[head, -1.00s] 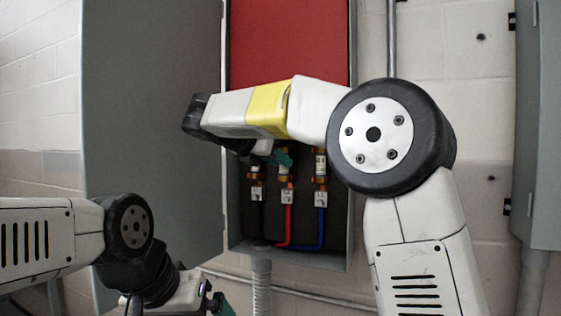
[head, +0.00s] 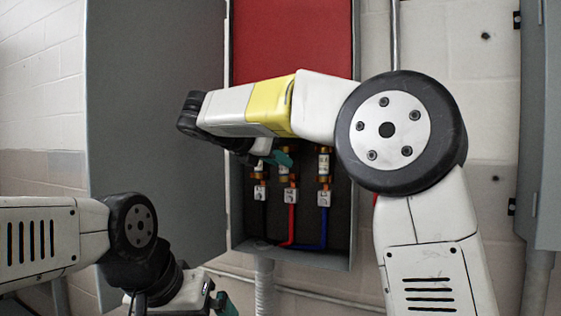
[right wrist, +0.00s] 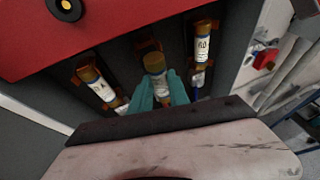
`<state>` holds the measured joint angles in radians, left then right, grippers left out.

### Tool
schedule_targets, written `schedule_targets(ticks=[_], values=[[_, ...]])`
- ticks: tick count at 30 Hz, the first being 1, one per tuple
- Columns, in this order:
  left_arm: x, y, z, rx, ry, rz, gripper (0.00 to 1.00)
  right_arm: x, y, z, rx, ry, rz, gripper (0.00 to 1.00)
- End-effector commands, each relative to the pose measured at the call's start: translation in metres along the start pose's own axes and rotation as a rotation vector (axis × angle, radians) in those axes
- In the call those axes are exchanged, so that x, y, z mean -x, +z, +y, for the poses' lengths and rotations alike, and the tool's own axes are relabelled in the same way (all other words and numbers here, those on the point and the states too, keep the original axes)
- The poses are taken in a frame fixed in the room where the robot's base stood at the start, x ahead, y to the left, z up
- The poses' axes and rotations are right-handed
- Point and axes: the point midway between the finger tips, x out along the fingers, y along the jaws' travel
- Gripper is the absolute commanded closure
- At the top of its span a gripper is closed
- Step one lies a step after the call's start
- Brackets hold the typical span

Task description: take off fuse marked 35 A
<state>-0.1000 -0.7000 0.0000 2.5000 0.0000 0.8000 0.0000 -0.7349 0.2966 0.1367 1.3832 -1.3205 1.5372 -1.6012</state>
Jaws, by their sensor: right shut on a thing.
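Three cylindrical fuses are at the fuse box. In the right wrist view, the left fuse (right wrist: 101,86) has a label ending in A, its number unclear, and the right fuse (right wrist: 203,46) appears marked 60. My right gripper (right wrist: 160,92) is shut on the middle fuse (right wrist: 155,66), with a teal finger on each side. Its label is not readable. Its top end appears apart from the upper clip (right wrist: 148,46); its lower end is hidden. In the head view, my right gripper (head: 283,158) is partly hidden by its arm. My left gripper (head: 221,303) is low, largely cut off.
The grey box (head: 352,235) has a red panel (head: 292,40) above the fuses. Black, red and blue cables (head: 323,225) run below them. The open grey door (head: 155,120) stands at left, and another grey cabinet (head: 540,120) at right.

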Motion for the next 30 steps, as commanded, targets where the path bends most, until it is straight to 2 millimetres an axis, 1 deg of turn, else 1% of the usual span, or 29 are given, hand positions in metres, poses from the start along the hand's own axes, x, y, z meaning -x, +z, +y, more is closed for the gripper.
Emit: schedule_targets(ticks=[8,24,30], values=[[0.000,0.000,0.000,0.000,0.000,0.000,0.00,0.002,-0.001,-0.001,0.000,0.000,0.000,1.00],[0.000,0.000,0.000,0.000,0.000,0.000,0.00,0.039,-0.016,-0.011,0.001,0.001,0.000,1.00],[0.000,0.000,0.000,0.000,0.000,0.000,0.00,0.045,-0.018,-0.013,0.001,0.000,0.000,1.00]])
